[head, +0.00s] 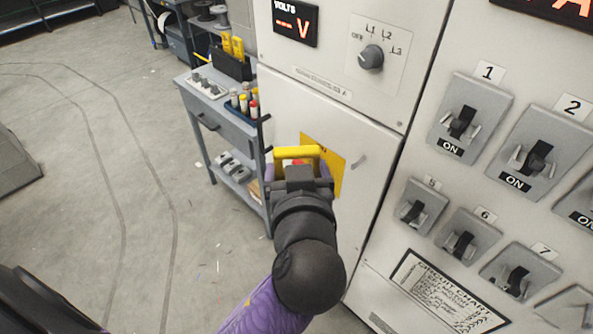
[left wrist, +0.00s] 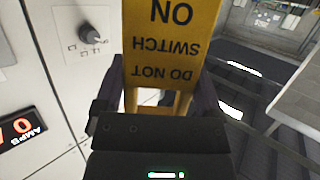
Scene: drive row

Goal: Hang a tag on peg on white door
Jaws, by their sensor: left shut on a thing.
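My left gripper (head: 298,172) is shut on a yellow tag (head: 300,151) in front of the white door (head: 374,195). In the left wrist view the tag (left wrist: 172,45) rises from between the fingers of the gripper (left wrist: 158,100), its words "DO NOT SWITCH ON" upside down, with an opening near the fingers. In the head view a small red and white spot shows inside the yellow frame; I cannot tell whether it is the peg. A yellow plate (head: 335,166) shows on the door behind the gripper. My right gripper is out of view.
A grey cart (head: 223,120) with bottles and tools stands left of the door. A panel of breaker switches (head: 463,123) is on the right. A dial (head: 371,57) and a volts display (head: 295,22) sit above the door. Open floor (head: 140,180) lies left.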

